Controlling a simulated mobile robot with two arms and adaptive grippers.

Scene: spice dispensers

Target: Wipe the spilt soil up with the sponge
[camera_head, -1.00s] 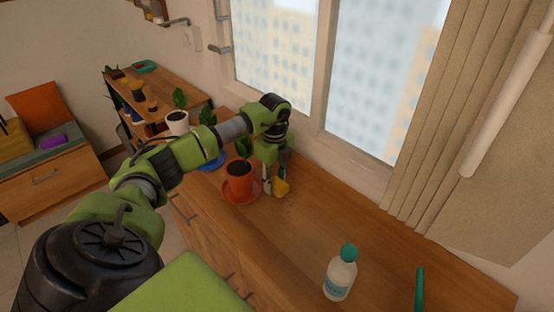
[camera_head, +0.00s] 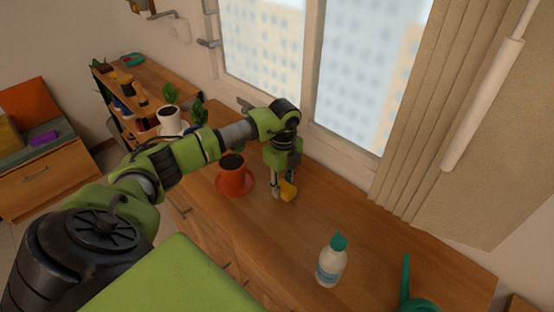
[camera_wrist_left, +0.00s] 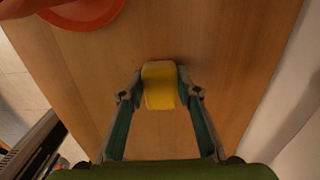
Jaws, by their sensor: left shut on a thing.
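The yellow sponge (camera_head: 288,190) is low over or on the wooden counter, just right of the terracotta pot (camera_head: 236,181). My left gripper (camera_head: 282,192) points down and is shut on the sponge. The left wrist view also shows the sponge (camera_wrist_left: 159,90) between the two fingers, with bare wood around it. Whether the sponge touches the counter is hard to tell. I cannot make out spilt soil clearly now; the sponge and gripper may hide some. My right gripper is in neither view.
A white bottle with a teal cap (camera_head: 331,262) and a green watering can (camera_head: 414,300) stand on the counter at the right. A white pot (camera_head: 171,119) stands at the far left. The orange saucer (camera_wrist_left: 88,12) is near the gripper. The window wall bounds the back.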

